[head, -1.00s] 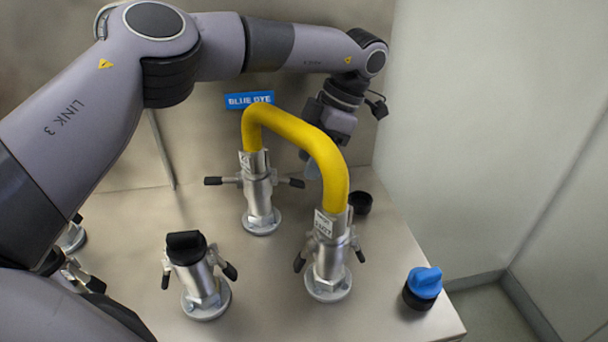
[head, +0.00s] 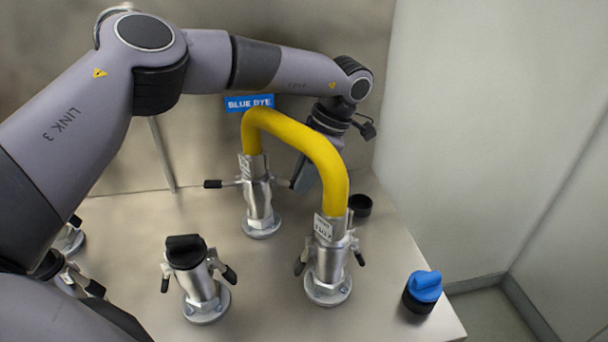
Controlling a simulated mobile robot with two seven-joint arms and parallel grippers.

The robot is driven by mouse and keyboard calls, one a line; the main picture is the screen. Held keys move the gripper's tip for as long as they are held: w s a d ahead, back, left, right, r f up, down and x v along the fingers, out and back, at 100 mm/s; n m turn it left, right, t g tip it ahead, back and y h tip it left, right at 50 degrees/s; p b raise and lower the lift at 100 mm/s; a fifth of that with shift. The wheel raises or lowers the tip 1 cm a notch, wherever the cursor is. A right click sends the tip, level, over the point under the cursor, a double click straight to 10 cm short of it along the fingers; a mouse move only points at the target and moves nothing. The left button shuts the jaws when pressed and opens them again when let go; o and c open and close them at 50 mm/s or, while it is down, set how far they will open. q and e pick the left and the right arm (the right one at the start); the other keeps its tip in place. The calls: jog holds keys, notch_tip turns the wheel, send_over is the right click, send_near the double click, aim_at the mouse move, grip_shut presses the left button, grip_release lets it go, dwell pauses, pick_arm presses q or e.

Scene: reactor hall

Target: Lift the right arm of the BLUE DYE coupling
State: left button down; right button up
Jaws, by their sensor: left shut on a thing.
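The BLUE DYE coupling (head: 258,207) is a silver fitting standing below the blue BLUE DYE label (head: 249,103). A yellow bent pipe (head: 300,138) runs from its top to a second silver coupling (head: 328,268) at the front right. Its left arm (head: 215,184) sticks out level to the left with a black grip. Its right arm (head: 277,181) points right, and its outer end is hidden at my gripper. My left gripper (head: 298,182) is behind the yellow pipe, shut on that right arm; the pipe partly covers it. My right gripper is not in view.
A black-capped coupling (head: 200,283) stands at the front left. A blue cap (head: 423,288) sits at the panel's right front edge. A black ring-like cap (head: 360,205) lies behind the front right coupling. A wall closes off the back.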

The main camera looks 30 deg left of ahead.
pick_arm(q)
jog(key=shift+s+a+r+t+h, duration=0.1)
jog(key=shift+r+t+h, duration=0.45)
jog(key=shift+h, duration=0.3)
jog(key=shift+s+a+r+t+h, duration=0.1)
jog(key=shift+r+t+h, duration=0.3)
jog(key=shift+t+h, duration=0.35)
jog(key=c, duration=1)
grip_release()
jog(key=shift+w, duration=0.1)
notch_tip(320, 180, up, 7)
jog(key=shift+r, duration=0.15)
jog(key=shift+d, duration=0.1)
